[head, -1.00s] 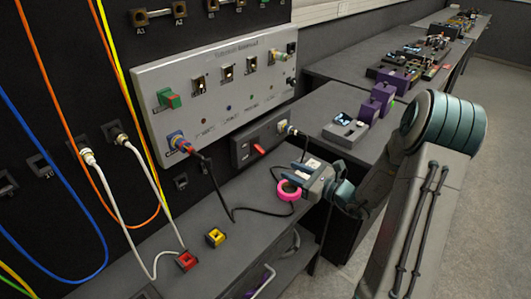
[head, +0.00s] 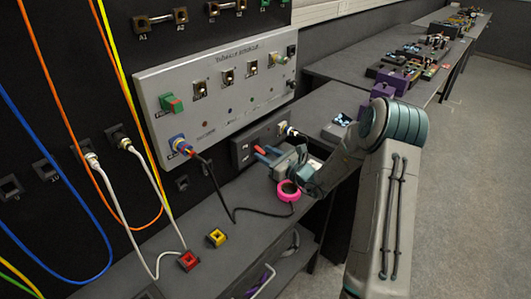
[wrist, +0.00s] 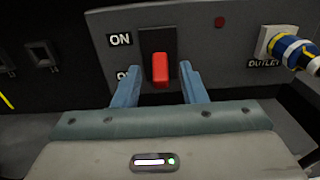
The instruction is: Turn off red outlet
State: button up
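The red outlet switch (wrist: 160,69) shows between my fingertips in the wrist view, on a dark panel with an ON label (wrist: 120,40) at its upper left and a partly hidden label below. My gripper (wrist: 158,80) is open, its blue fingers on either side of the switch; I cannot tell whether they touch it. In the head view my gripper (head: 266,154) is in front of the dark outlet box (head: 242,153), and the arm hides the switch there. A plug sits in the socket marked OUTLET (wrist: 275,42) to the right.
A pink ring (head: 288,191) lies on the bench under my gripper, near a black cable (head: 232,211). Yellow (head: 216,238) and red (head: 188,261) blocks sit nearer on the bench. The grey control panel (head: 190,120) rises above the outlet box.

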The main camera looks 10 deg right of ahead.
jog(key=shift+w+a, duration=0.15)
jog(key=shift+w, duration=0.1)
grip_shut()
jog(key=f+b, duration=0.1)
jog(key=b, duration=0.1)
jog(key=shift+t+y+b, duration=0.3)
jog(key=shift+b, duration=0.05)
jog(key=shift+t+b, duration=0.3)
jog(key=shift+b, duration=0.55)
jog(key=shift+r+y, duration=0.1)
jog(key=shift+y, duration=0.2)
grip_release()
